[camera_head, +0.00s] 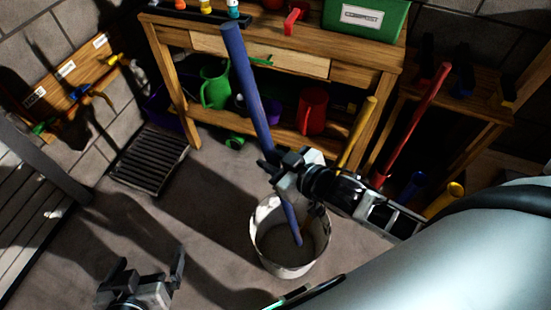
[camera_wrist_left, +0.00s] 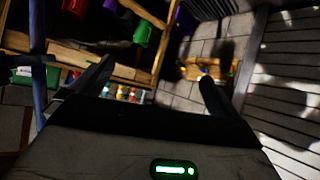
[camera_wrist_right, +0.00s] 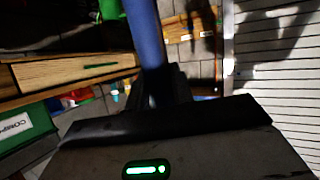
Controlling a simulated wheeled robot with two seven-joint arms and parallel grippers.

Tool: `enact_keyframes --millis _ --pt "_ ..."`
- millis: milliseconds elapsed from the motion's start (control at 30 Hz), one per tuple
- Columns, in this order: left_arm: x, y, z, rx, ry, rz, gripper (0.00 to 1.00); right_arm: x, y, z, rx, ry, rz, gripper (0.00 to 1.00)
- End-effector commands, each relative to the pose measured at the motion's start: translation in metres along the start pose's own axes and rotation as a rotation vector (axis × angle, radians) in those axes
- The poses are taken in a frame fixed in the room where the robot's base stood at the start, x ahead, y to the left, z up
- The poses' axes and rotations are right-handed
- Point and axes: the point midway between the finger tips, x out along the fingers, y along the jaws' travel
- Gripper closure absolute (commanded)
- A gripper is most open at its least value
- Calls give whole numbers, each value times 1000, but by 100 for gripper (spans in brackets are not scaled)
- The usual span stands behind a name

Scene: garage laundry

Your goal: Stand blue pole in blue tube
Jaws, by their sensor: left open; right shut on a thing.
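My right gripper (camera_head: 284,170) is shut on the blue pole (camera_head: 247,85) around its middle. The pole is tilted, its top leaning to the upper left. Its lower end shows inside the white bucket (camera_head: 263,258); I cannot tell whether it touches the bottom. The pole also runs up through the right wrist view (camera_wrist_right: 146,35) and along the left edge of the left wrist view (camera_wrist_left: 38,70). A blue tube (camera_head: 415,186) stands at the right, beside a yellow one, partly hidden by my arm. My left gripper (camera_head: 150,272) is open and empty above the floor at the lower left.
A wooden workbench (camera_head: 290,68) stands behind, with a green box (camera_head: 365,20) on top and watering cans below. A red pole (camera_head: 415,125) and a yellow pole (camera_head: 357,135) lean near the tubes. A dark grate (camera_head: 150,160) lies left; the floor between is clear.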

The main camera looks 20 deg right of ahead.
Motion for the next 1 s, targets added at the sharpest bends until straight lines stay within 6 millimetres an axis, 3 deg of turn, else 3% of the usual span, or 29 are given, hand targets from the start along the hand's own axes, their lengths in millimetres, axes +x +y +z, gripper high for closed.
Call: enact_keyframes --millis 33,500,1000 --pt "-6 0 -6 10 -10 -3 0 -4 0 -14 0 3 0 100" --pt "-24 -6 -19 54 -55 -26 0 -15 1 -67 1 3 0 100" --pt "-22 -9 -16 46 -58 -37 0 -16 0 -78 2 3 8 100"
